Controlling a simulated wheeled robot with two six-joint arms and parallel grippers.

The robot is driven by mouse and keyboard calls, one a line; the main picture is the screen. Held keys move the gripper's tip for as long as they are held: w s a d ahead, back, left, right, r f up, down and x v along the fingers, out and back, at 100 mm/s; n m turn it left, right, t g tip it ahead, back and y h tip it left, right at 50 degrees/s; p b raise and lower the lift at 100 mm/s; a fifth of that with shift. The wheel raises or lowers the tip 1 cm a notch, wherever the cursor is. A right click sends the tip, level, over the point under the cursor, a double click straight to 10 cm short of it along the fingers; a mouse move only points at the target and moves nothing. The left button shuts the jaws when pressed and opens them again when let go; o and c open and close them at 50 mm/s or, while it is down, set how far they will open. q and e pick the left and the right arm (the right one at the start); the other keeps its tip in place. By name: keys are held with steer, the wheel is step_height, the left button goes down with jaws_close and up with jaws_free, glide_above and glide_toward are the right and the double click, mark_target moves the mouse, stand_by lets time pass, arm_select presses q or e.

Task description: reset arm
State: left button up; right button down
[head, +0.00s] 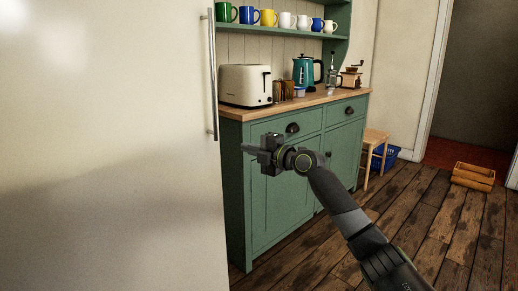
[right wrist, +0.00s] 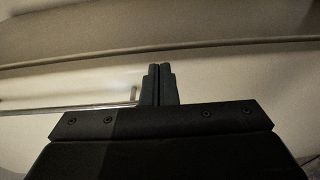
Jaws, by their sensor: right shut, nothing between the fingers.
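My right arm reaches in from the lower right of the head view. Its gripper (head: 254,150) is in front of the green cabinet, close to the right edge of the white fridge door. In the right wrist view the two dark fingers (right wrist: 158,84) are together with nothing between them. A pale surface fills the space beyond them, and a thin metal bar runs in from the left. My left gripper is in neither view.
The white fridge (head: 110,170) with its long handle (head: 212,75) fills the left. The green cabinet (head: 285,205) carries a toaster (head: 245,85) and a teal kettle (head: 304,70). A stool (head: 375,145), blue basket (head: 384,157) and wooden crate (head: 473,176) stand right. Floor (head: 435,222) is free.

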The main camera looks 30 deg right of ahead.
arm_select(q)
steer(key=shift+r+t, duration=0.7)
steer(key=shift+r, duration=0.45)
arm_select(e)
steer(key=shift+s+d, duration=0.1)
steer(key=shift+d, duration=1.3)
